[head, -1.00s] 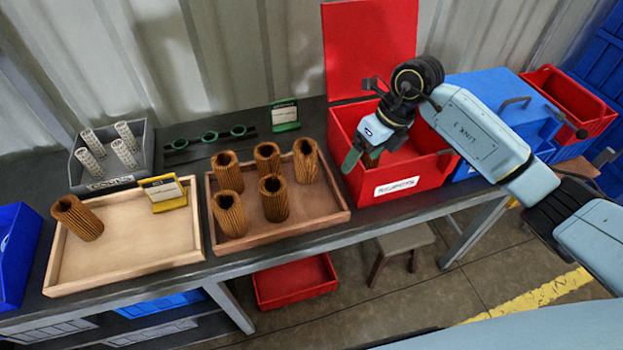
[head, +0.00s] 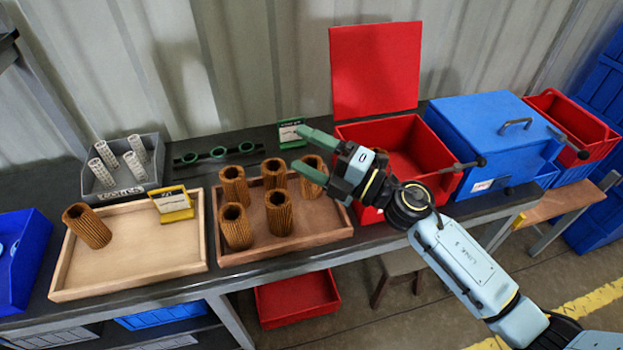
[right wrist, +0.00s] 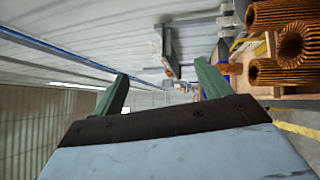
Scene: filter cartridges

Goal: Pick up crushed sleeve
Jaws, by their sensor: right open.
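Several brown pleated sleeves stand in the middle wooden tray (head: 225,258), among them a front-left sleeve (head: 237,230), a front-right sleeve (head: 279,215) and a back-right sleeve (head: 311,184). Another brown sleeve (head: 87,226) leans in the left wooden tray (head: 130,285). I cannot tell which sleeve is crushed. My right gripper (head: 312,153) is open and empty, its green fingers pointing left over the back-right sleeve and partly covering it. In the right wrist view, the open fingers (right wrist: 161,88) are apart from the sleeves (right wrist: 296,50) at the right edge. My left gripper is not in view.
An open red box (head: 420,140) with a raised lid stands right of the middle tray; its inside is partly hidden. A blue box (head: 480,125) stands beyond it. A grey tray (head: 105,192) holds white perforated tubes. Small signs (head: 290,131) and (head: 172,204) stand nearby.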

